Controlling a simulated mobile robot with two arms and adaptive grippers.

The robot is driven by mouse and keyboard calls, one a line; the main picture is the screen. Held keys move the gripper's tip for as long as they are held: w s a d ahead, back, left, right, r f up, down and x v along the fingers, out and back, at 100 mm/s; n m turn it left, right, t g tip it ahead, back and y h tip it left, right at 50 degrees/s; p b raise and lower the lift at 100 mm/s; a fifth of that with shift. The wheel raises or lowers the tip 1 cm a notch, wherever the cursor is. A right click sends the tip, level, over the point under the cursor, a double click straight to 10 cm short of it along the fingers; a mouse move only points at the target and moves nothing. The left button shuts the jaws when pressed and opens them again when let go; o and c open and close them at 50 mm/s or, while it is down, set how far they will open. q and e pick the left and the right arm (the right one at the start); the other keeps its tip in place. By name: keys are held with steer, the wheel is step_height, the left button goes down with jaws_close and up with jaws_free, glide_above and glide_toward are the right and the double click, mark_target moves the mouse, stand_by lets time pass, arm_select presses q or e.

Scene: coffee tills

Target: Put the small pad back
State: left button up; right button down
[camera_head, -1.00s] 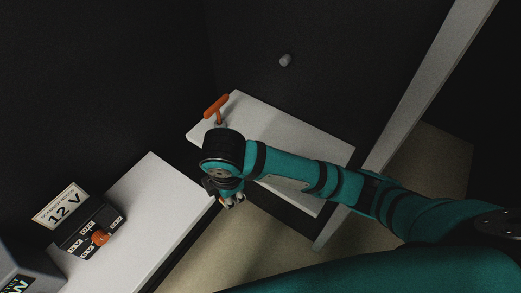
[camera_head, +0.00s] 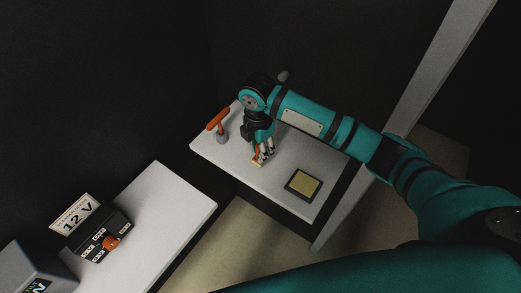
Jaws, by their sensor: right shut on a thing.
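My right gripper (camera_head: 264,156) points down over the white shelf at the back. It is shut on a small tan and orange piece (camera_head: 257,162), partly hidden by the fingers. This may be the small pad; its full shape does not show. The piece is at or just above the shelf top; I cannot tell if it touches. A flat square with a tan face and dark rim (camera_head: 303,184) lies on the shelf to the right of the gripper, apart from it. My left gripper is not in view.
An orange T-shaped handle (camera_head: 218,120) stands on the white shelf (camera_head: 205,149), left of the gripper. A pale post (camera_head: 413,100) rises at right. A nearer white counter (camera_head: 185,199) carries a dark switch box (camera_head: 98,229) with an orange knob and a 12 V sign.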

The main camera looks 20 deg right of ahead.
steer(key=shift+w+d, duration=0.15)
steer(key=shift+w, duration=0.1)
steer(key=shift+f+p, duration=0.35)
step_height(320, 180, down, 2)
steer(key=shift+f+p, duration=0.1)
steer(key=shift+p, duration=0.5)
steer(key=shift+f, duration=0.35)
steer(key=c, duration=1.1)
jaws_free()
steer(key=shift+r, duration=0.1)
step_height(320, 180, up, 11)
steer(key=b, duration=0.4)
steer(key=shift+r, duration=0.45)
